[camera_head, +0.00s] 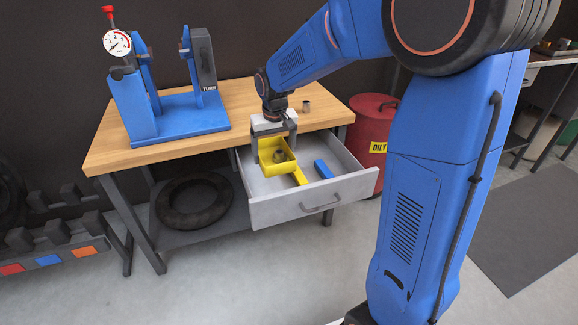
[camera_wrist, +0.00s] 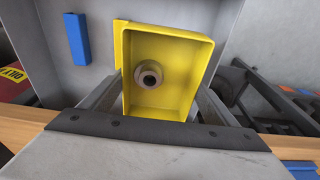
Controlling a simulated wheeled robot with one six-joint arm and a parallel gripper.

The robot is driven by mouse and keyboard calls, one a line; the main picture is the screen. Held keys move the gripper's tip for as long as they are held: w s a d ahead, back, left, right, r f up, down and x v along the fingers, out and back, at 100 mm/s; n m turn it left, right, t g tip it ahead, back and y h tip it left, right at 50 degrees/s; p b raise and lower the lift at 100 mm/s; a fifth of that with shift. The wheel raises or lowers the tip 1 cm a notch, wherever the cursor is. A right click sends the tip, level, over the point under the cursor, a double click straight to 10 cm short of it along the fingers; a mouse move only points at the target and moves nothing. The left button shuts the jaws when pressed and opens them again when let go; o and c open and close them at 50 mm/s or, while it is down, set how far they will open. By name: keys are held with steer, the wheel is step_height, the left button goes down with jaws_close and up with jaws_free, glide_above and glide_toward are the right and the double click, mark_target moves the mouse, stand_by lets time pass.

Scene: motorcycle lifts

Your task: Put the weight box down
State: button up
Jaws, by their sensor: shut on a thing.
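The weight box is a yellow open-topped box (camera_head: 270,157) at the left part of the open drawer. In the wrist view the yellow box (camera_wrist: 172,99) sits between my fingers, with a round grey part with a dark hole (camera_wrist: 149,74) inside it. My gripper (camera_head: 274,135) points down at the drawer and is shut on the box. In the wrist view my gripper's fingers (camera_wrist: 165,106) flank the box. Whether the box touches the drawer floor cannot be told.
The grey drawer (camera_head: 276,212) is pulled out from the wooden bench (camera_head: 175,147). In it lie a blue block (camera_head: 323,169) and a yellow piece (camera_head: 300,176) near the box. A blue stand with a dial (camera_head: 118,44) is on the bench. A red OILY bin (camera_head: 371,110) stands at right.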

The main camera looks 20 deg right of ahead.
mark_target(275, 184)
steer(key=shift+f, duration=5.15)
steer(key=shift+f, duration=0.15)
steer(key=o, duration=0.8)
steer(key=shift+o, duration=0.2)
steer(key=r, duration=0.4)
steer(key=s+r, duration=0.1)
steer(key=r, duration=0.3)
steer(key=s+r, duration=0.1)
steer(key=r, duration=0.3)
steer(key=shift+r, duration=0.1)
steer(key=s+d+r+t, duration=0.1)
steer(key=s+d+r, duration=0.1)
steer(key=s, duration=0.8)
steer(key=s+d+r+t, duration=0.1)
steer(key=s+d, duration=0.1)
steer(key=s, duration=0.9)
steer(key=s+d+r+t, duration=0.1)
steer(key=s+d+r, duration=0.1)
steer(key=s, duration=0.8)
steer(key=shift+s+d+r, duration=0.25)
steer(key=shift+d+r, duration=0.05)
steer(key=shift+d, duration=0.2)
